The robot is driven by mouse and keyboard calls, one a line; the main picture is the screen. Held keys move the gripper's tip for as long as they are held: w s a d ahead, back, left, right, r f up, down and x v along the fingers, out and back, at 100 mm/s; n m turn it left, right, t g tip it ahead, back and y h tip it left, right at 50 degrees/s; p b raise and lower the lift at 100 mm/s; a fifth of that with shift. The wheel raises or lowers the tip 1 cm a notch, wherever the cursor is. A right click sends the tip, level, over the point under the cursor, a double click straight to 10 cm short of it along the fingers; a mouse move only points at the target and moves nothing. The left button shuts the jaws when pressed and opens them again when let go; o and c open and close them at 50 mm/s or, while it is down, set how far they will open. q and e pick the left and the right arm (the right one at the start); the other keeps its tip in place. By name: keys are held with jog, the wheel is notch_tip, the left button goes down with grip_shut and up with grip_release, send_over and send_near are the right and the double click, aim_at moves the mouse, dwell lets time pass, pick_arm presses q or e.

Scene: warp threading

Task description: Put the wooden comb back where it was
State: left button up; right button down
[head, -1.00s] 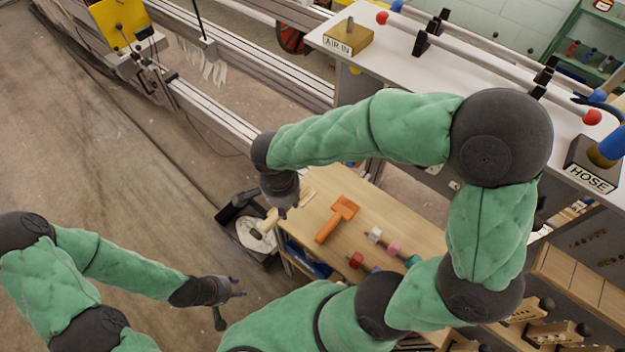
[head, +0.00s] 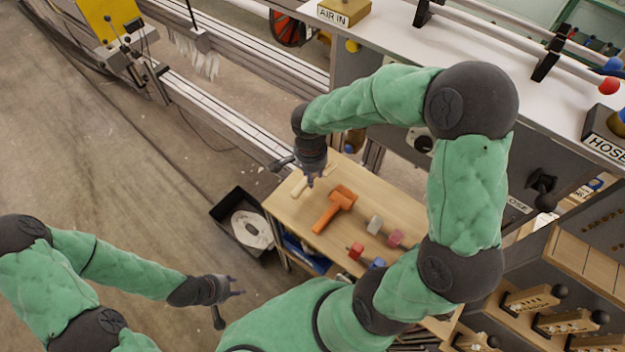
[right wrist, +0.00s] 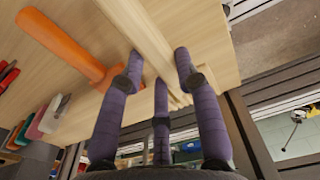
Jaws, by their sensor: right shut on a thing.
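The wooden comb (right wrist: 152,40) is a pale wooden bar between the fingers of my right gripper (right wrist: 160,85) in the right wrist view. My right gripper is shut on it. In the head view this gripper (head: 311,182) points down over the left part of the wooden bench top (head: 290,212). A pale piece of the comb (head: 299,188) shows beside the fingers. I cannot tell whether the comb touches the bench. My left gripper (head: 236,287) is empty, with its fingers apart, over the floor at lower left.
An orange mallet (head: 336,208) lies on the bench just right of my right gripper. Small coloured tools, such as a red one (head: 355,251), lie farther right. A black bin (head: 243,222) stands left of the bench. A white-topped machine (head: 400,40) is behind.

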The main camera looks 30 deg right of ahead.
jog(key=shift+w+d+f+b, duration=0.15)
jog(key=shift+f+b, duration=0.7)
jog(key=shift+f, duration=0.85)
jog(key=shift+f, duration=0.1)
jog(key=shift+f, duration=0.1)
jog(key=c, duration=0.9)
grip_release()
jog(key=shift+r, duration=0.2)
jog(key=r+p, duration=0.1)
jog(key=r, duration=0.3)
jog(key=r+p, duration=0.2)
jog(key=r, duration=0.2)
jog(key=r+p, duration=0.2)
jog(key=r, duration=0.2)
jog(key=shift+s+a, duration=0.2)
jog(key=shift+a, duration=0.05)
